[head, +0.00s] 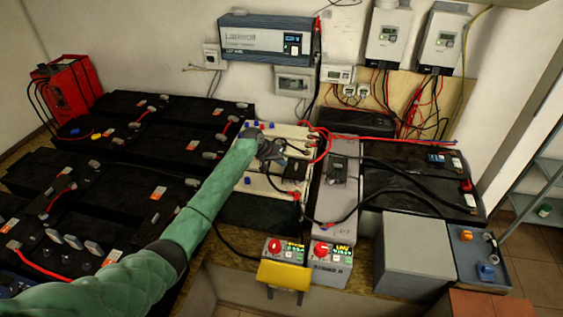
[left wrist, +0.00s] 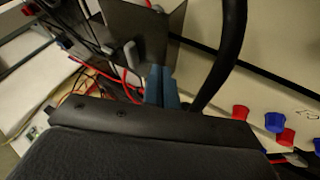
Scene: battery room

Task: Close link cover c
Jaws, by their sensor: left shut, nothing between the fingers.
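My left arm reaches in from the left in a green sleeve. My left gripper (head: 274,158) is over the cream batteries (head: 254,184) in the middle of the bench. In the left wrist view its blue-grey fingers (left wrist: 161,88) are shut and empty. A dark upright flap (left wrist: 150,38), perhaps a link cover, stands just beyond the fingertips; I cannot tell whether they touch. A dark block (head: 295,170) sits on the cream batteries right of the gripper. No letter is readable, so I cannot tell which cover is c. My right gripper is not in view.
A thick black cable (left wrist: 226,55) runs close beside the fingers. Red and blue caps (left wrist: 275,122) stand on the cream top. Black batteries (head: 130,115) fill the left. A grey unit (head: 336,190) stands to the right, with a yellow-fronted box (head: 283,274) in front.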

